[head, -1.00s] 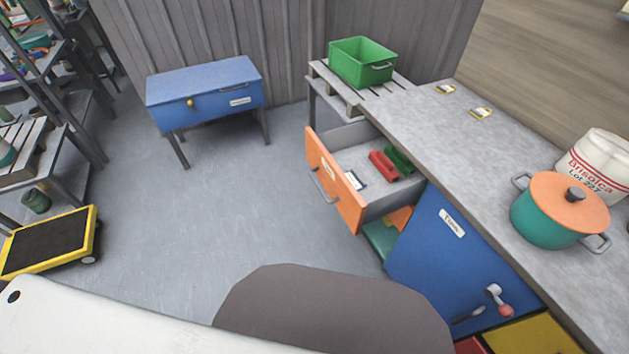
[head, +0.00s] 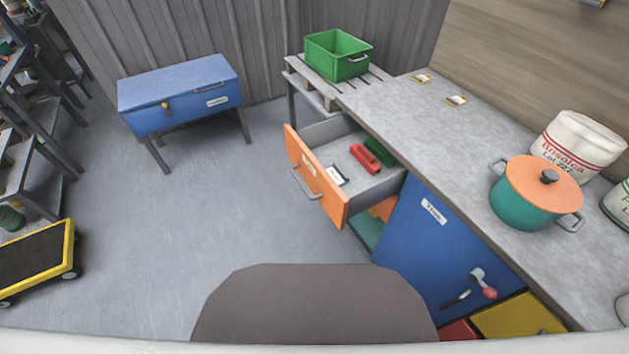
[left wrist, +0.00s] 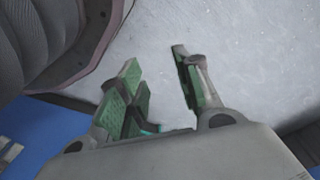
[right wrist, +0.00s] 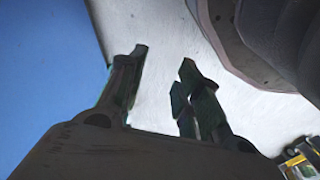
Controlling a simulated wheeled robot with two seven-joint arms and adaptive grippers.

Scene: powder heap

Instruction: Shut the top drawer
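The top drawer (head: 317,181) has an orange front with a grey bar handle (head: 305,185) and stands pulled out from the workbench. Inside it lie a red object (head: 365,159), a dark green object (head: 380,152) and a small card (head: 337,175). Neither gripper shows in the head view, so both are apart from the drawer there. My left gripper (left wrist: 160,85) shows in the left wrist view with its green-padded fingers spread and nothing between them, over grey floor. My right gripper (right wrist: 163,75) shows in the right wrist view, fingers apart and empty.
The grey worktop (head: 430,130) carries a teal pot with an orange lid (head: 535,195) and a white sack (head: 580,145). A blue cabinet door (head: 425,240) is below. A green crate (head: 337,55) sits on a pallet table behind. Open floor (head: 220,190) lies left of the drawer.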

